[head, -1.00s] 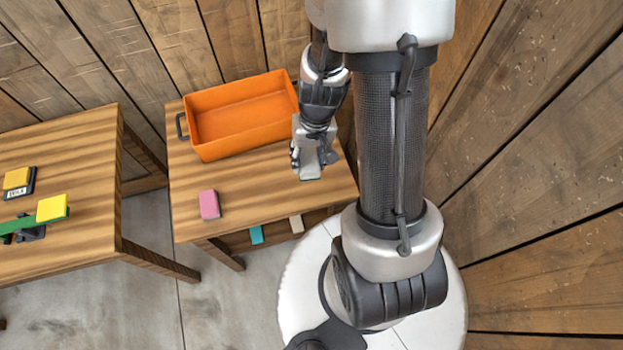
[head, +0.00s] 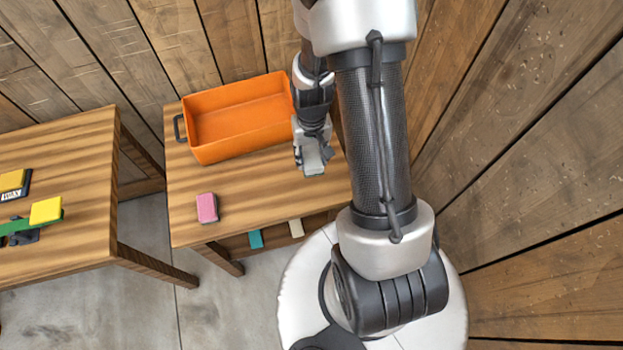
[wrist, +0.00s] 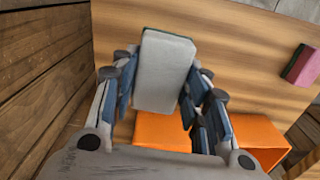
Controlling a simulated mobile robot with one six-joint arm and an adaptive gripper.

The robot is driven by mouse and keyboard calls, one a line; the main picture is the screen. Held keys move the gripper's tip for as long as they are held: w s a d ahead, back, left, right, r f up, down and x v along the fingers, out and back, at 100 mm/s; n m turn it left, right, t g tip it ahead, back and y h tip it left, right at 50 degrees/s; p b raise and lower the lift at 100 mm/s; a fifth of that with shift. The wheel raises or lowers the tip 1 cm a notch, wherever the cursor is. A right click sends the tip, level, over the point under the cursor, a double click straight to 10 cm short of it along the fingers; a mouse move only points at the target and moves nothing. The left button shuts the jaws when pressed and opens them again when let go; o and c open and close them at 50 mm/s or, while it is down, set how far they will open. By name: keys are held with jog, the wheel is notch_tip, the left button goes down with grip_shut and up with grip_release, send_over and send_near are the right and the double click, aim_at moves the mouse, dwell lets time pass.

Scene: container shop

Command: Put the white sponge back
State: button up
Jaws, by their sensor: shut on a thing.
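The white sponge (wrist: 165,68) is a pale grey-white block with a thin dark green edge. My gripper (wrist: 158,85) is shut on it, one finger at each side, in the wrist view. In the head view, my gripper (head: 313,158) is over the right part of the small wooden table (head: 260,188), just right of the orange bin. The sponge's pale face (head: 314,163) shows at its tip there. I cannot tell whether the sponge touches the table.
An orange bin (head: 205,149) with a dark handle stands at the table's back. A pink sponge (head: 207,208) lies near the front left. Teal (head: 256,238) and cream (head: 296,228) blocks show below the front edge.

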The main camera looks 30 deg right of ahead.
notch_tip(320, 180, down, 12)
jog(key=b, duration=0.3)
jog(key=shift+f, duration=0.3)
jog(key=shift+c, duration=0.9)
jog(key=o, duration=1.1)
